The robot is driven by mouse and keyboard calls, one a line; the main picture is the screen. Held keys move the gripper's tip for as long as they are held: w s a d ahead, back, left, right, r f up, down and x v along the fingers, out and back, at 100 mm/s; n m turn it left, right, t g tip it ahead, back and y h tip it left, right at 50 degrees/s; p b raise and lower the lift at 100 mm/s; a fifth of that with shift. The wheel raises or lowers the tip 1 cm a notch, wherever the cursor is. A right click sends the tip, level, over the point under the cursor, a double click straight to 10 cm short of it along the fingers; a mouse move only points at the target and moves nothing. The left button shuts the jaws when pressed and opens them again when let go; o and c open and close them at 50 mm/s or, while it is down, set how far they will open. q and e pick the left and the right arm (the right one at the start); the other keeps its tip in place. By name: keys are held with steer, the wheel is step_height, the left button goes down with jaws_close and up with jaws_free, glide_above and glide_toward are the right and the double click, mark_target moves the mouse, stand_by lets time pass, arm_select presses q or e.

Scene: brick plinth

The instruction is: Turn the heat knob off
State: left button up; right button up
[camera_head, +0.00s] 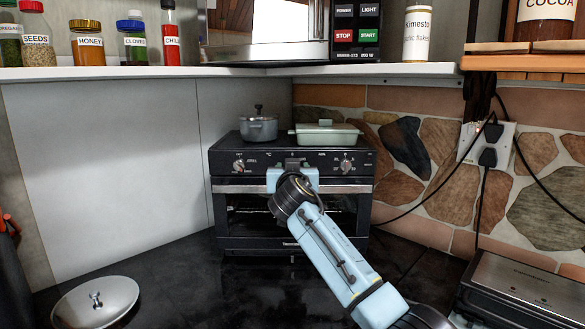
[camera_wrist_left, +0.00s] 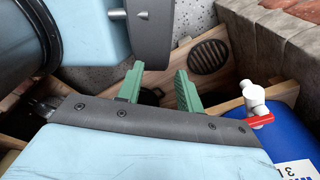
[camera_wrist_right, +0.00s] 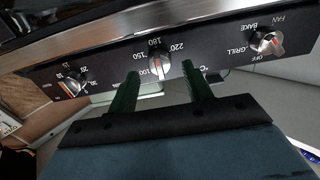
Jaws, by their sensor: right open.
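The heat knob (camera_wrist_right: 158,63) is the middle silver knob on the black oven panel, ringed by numbers from 100 to 220 that appear upside down in the right wrist view. My right gripper (camera_wrist_right: 159,71) is open, with its green fingers on either side of the knob; I cannot tell if they touch it. In the head view my right gripper (camera_head: 292,172) is in front of the oven (camera_head: 228,190) and hides the middle knob. My left gripper (camera_wrist_left: 160,72) is open and empty in the left wrist view, away from the oven.
A mode knob (camera_head: 238,165) and a timer knob (camera_head: 347,167) flank the middle. A grey pot (camera_head: 259,128) and pale green dish (camera_head: 327,135) stand on the oven. A lid (camera_head: 95,303) lies front left; a grill (camera_head: 525,290) is front right. A shelf (camera_head: 130,72) overhangs.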

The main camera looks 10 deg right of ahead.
steer(key=shift+w+d, duration=0.2)
steer(key=shift+w, duration=0.75)
steer(key=c, duration=0.9)
